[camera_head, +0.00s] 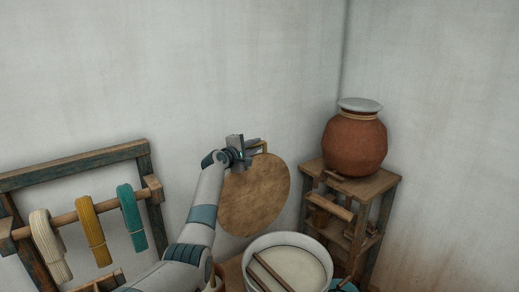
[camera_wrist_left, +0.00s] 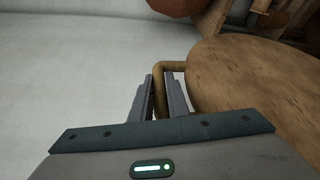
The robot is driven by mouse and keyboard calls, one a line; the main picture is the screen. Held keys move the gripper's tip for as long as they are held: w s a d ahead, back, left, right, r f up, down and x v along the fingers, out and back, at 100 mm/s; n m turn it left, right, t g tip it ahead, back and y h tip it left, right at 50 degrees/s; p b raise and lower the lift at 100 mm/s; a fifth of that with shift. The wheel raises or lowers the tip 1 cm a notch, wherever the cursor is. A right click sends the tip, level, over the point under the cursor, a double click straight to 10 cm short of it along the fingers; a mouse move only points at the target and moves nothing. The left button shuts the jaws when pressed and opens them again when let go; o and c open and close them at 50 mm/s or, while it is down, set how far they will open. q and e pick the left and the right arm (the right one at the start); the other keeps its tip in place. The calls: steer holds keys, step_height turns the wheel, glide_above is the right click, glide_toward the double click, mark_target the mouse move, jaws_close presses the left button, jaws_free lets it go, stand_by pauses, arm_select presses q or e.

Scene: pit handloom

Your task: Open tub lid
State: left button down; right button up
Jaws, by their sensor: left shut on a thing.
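The round wooden tub lid (camera_head: 256,198) is held up on edge, tilted, behind and above the white tub (camera_head: 246,270). The lid also fills the right of the left wrist view (camera_wrist_left: 255,75). My left gripper (camera_head: 246,151) is at the lid's upper edge. In the left wrist view my left gripper (camera_wrist_left: 161,98) is shut on the lid's brass-coloured handle (camera_wrist_left: 160,80). The tub's mouth is uncovered and shows a pale content. My right gripper is not in view.
A stick (camera_head: 268,271) lies across the tub. A clay pot (camera_head: 355,147) with a pale cover stands on a wooden stand (camera_head: 391,182) at the right. A rack with cream, yellow and teal yarn hanks (camera_head: 131,216) stands at the left. Walls close off the back and right.

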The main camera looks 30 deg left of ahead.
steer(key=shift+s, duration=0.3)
arm_select(q)
steer(key=c, duration=1.7)
jaws_free()
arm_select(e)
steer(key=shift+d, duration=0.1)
arm_select(q)
steer(key=shift+s, duration=1.1)
steer(key=shift+s+d+r+b, duration=0.1)
steer(key=shift+s+r+b, duration=0.4)
steer(key=shift+s, duration=2)
steer(key=shift+s+d+r+b, duration=0.15)
steer(key=shift+s+b, duration=0.75)
steer(key=shift+s, duration=1.6)
steer(key=shift+s+d+r+b, duration=0.1)
steer(key=shift+s+r+b, duration=0.4)
steer(key=shift+s, duration=2)
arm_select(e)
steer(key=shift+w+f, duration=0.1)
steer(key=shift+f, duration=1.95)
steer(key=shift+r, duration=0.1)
